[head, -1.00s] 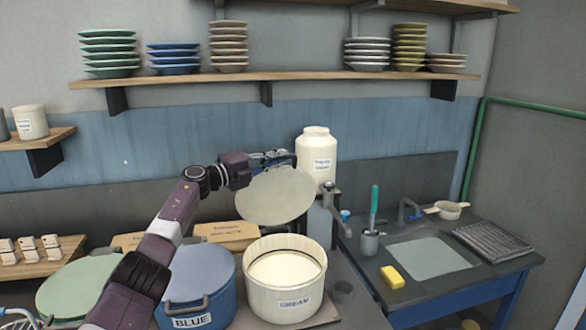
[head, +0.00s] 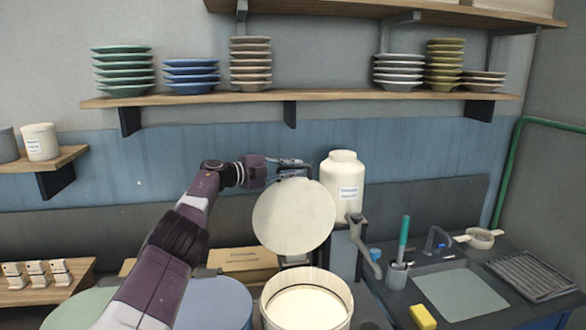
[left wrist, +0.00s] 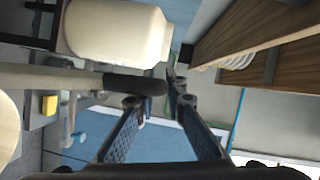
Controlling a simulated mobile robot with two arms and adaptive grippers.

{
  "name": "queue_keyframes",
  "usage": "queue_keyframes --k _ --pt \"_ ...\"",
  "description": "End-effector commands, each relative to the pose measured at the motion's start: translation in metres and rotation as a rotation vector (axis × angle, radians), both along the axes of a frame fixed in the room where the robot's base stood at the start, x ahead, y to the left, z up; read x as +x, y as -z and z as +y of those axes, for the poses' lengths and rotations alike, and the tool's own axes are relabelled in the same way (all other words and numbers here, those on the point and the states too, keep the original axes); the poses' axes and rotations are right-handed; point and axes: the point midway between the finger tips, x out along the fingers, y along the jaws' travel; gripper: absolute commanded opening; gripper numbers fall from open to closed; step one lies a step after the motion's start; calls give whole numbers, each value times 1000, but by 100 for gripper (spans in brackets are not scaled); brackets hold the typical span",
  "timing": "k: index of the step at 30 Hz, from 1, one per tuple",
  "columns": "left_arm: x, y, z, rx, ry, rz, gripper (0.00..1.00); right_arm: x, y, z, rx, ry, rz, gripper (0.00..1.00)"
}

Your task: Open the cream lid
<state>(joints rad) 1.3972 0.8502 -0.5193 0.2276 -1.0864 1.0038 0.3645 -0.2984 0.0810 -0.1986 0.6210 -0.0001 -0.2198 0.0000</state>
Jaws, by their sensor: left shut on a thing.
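The round cream lid (head: 294,215) stands tilted up, its broad face toward the head camera, above the back of the cream pot (head: 347,304). The pot is uncovered and its pale inside shows. My left gripper (head: 292,170) is at the lid's upper edge, shut on it; the exact grip is partly hidden. In the left wrist view, a dark, rounded piece (left wrist: 136,84) lies by the fingertips of my left gripper (left wrist: 155,97). My right gripper is not in view.
A white jar (head: 342,183) stands close right of the lid. A blue lid (head: 214,302) and a green lid (head: 77,309) are to the left. A plate shelf (head: 350,96) runs above; a sink (head: 460,293) is at right.

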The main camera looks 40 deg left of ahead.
Motion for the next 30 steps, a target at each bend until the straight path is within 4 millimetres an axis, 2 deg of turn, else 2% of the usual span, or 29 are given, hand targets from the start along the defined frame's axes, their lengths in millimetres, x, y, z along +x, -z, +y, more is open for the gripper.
queue_keyframes --k 14,15,19,30 --pt "1 -1 -1 -4 2 2 0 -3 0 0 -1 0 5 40" --pt "1 -1 -1 -4 1 2 14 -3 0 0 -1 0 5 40" --pt "1 -1 -1 -5 1 2 28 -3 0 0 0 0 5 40" --pt "0 2 0 -2 0 6 29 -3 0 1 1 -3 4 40"
